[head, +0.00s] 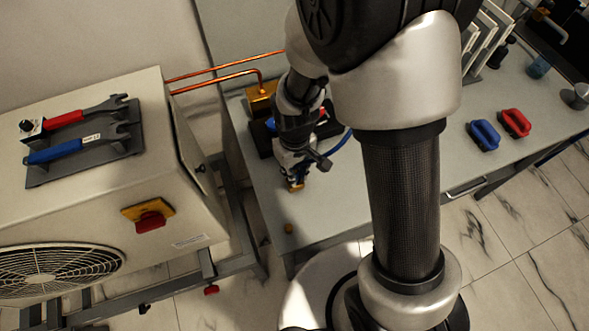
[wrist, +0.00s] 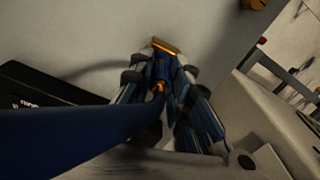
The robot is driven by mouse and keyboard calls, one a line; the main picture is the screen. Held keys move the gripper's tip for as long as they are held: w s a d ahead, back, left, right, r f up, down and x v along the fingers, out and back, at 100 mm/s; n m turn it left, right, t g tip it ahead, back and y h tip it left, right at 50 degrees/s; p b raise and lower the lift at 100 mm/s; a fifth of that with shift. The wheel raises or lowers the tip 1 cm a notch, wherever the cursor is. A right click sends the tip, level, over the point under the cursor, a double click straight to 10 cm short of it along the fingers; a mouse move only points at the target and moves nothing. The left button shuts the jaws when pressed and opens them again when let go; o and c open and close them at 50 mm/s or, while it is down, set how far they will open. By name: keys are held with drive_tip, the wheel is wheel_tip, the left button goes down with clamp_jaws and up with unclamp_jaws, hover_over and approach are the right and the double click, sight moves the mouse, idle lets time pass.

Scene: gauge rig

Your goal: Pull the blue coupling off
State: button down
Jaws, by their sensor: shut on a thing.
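In the wrist view, my gripper (wrist: 162,68) is shut on the blue coupling (wrist: 160,76), with a finger on each side of it. The coupling's brass end (wrist: 165,46) sticks out past the fingertips, with no fitting visibly joined to it. The thick blue hose (wrist: 70,137) runs from the coupling to the lower left. In the head view, my gripper (head: 296,176) is over the grey bench, in front of the brass block (head: 262,101) with copper pipes. A brass tip shows at its fingers; the coupling's body is mostly hidden there.
A small brass piece (head: 289,228) sits near the bench's front edge. A blue handle (head: 483,135) and a red handle (head: 515,123) lie on the bench (head: 415,205) at right. The cream fan unit (head: 85,200), with wrenches on top, stands at left.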

drive_tip(key=shift+r, duration=0.15)
drive_tip(key=shift+r+p, duration=2)
drive_tip(key=shift+r, duration=0.4)
